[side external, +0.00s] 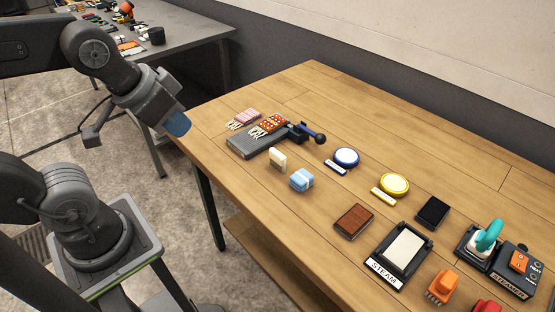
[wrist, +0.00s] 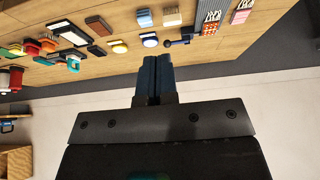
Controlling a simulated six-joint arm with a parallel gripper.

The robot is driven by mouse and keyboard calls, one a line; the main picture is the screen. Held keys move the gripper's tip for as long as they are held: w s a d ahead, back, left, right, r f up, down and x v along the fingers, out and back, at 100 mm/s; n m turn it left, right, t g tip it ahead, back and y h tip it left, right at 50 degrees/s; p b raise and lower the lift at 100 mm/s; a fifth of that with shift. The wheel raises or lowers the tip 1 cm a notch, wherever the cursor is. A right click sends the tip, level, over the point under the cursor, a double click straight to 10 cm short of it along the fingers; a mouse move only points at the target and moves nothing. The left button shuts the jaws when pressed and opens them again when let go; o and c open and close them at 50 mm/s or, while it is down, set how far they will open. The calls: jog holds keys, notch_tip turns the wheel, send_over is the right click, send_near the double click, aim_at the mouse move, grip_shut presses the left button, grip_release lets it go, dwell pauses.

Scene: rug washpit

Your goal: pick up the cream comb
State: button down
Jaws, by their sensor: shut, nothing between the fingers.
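A small cream block (side external: 278,160) stands on the wooden table, just in front of a dark grey box. It is the only small cream piece near there; comb teeth cannot be made out on it. It also shows as a pale block (wrist: 172,16) near the top of the wrist view. My gripper (side external: 177,124) has blue fingertips and hangs at the table's left edge, well apart from the cream block. In the wrist view its fingers (wrist: 154,78) are shut together with nothing between them.
A blue block (side external: 301,181) sits close beside the cream one. Pink (side external: 246,115) and orange (side external: 269,124) pieces with pale prongs lie by the grey box (side external: 250,146). Round pads, a brown block (side external: 354,220) and a STEAM tray (side external: 384,271) stand to the right.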

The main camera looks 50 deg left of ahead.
jog(key=c, duration=1)
grip_release()
jog(key=shift+o, duration=0.2)
jog(key=m+g+y, duration=0.5)
jog(key=m+g, duration=0.1)
jog(key=m, duration=1.2)
send_over(278, 153)
jog(key=d, duration=0.4)
notch_tip(278, 153, down, 12)
jog(key=x, duration=0.7)
jog(key=shift+a+f, duration=0.15)
jog(key=shift+f, duration=0.1)
jog(key=shift+w+d+x, duration=0.15)
jog(key=shift+x, duration=1.25)
jog(key=shift+w+d+x, duration=0.1)
jog(key=shift+d+x, duration=0.05)
jog(key=shift+x, duration=1.25)
